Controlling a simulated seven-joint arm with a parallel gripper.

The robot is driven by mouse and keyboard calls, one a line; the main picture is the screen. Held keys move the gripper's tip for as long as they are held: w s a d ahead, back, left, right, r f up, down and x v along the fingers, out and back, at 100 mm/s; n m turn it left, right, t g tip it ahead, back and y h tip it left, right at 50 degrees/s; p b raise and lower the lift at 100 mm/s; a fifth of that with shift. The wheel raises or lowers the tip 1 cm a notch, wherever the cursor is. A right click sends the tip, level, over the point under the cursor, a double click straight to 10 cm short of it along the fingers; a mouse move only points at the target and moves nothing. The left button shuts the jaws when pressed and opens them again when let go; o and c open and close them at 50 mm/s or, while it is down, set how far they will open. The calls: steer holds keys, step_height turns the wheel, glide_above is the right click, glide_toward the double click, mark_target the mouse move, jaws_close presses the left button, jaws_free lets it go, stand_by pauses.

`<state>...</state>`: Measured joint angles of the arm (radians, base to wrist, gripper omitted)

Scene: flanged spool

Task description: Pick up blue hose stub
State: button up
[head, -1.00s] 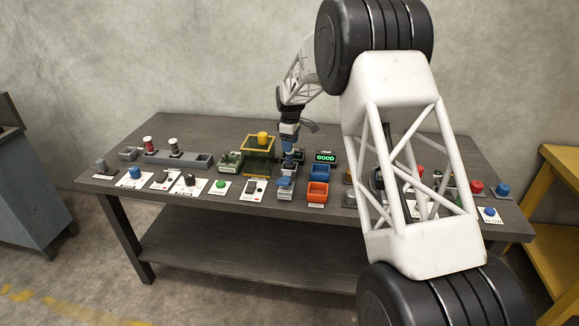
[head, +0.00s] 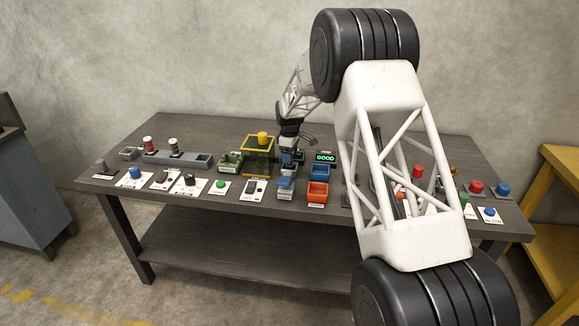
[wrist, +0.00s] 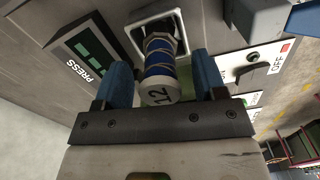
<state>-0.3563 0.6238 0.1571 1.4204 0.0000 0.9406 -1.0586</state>
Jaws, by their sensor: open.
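The blue hose stub (wrist: 158,64) is a short cylinder with blue bands, pale cord-like wraps and a pale end marked 12. In the wrist view it stands in a pale square-rimmed holder (wrist: 188,30). My gripper (wrist: 162,80) is open, with one blue finger on each side of the stub. A narrow gap shows beside the stub; whether either finger touches it I cannot tell. In the head view my gripper (head: 289,154) is low over the middle of the table and hides the stub.
A green-lit display (head: 325,157) stands close to the right of my gripper. A yellow-framed fixture (head: 258,142) is to the left. Blue (head: 319,171) and orange (head: 317,191) bins stand to the front right. A toggle switch (wrist: 246,74) with an OFF label is near the right finger.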

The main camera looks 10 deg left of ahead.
steer(key=shift+f, duration=0.15)
stand_by(0.4)
jaws_close()
